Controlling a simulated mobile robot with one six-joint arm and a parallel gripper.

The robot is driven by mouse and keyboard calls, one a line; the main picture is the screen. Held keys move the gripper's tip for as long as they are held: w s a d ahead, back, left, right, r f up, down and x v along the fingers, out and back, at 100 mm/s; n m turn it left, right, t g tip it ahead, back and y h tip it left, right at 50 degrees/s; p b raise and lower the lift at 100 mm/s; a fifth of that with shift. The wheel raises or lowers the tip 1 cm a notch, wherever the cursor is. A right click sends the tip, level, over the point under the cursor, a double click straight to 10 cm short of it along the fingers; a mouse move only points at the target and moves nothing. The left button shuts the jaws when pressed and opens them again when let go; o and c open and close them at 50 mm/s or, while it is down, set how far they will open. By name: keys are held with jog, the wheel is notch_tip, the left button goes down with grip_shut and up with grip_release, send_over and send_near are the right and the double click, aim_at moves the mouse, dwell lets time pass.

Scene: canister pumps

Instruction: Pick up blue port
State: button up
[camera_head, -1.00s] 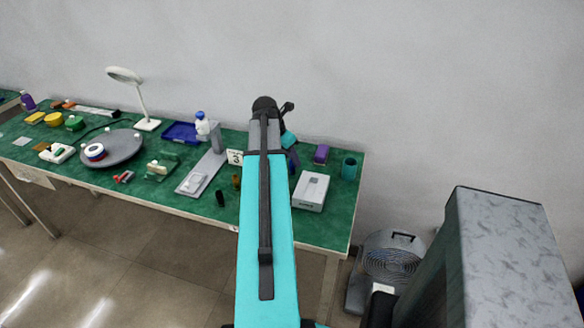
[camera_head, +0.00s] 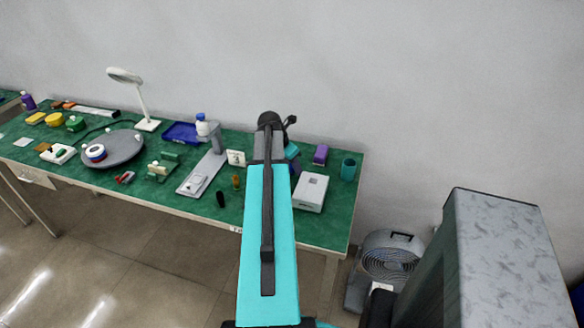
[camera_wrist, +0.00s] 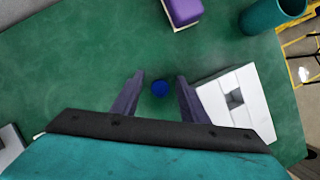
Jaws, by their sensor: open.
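The blue port (camera_wrist: 160,89) is a small round blue piece on the green table mat. In the wrist view it lies between the two fingers of my gripper (camera_wrist: 158,91), with green mat showing on both sides of it. My gripper is open and holds nothing. How high the fingertips are above the mat I cannot tell. In the head view my arm hides the blue port and most of the gripper.
A white box (camera_wrist: 236,104) stands close to the right finger. A purple block (camera_wrist: 183,11) and a teal cup (camera_wrist: 272,14) stand farther back. A grey stand (camera_head: 205,170) and several parts are left of my arm. The mat around the blue port is clear.

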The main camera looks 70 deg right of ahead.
dwell(0.4)
grip_shut()
jog(key=shift+r, duration=0.2)
jog(key=shift+r+b, duration=0.9)
jog(key=shift+r, duration=3.95)
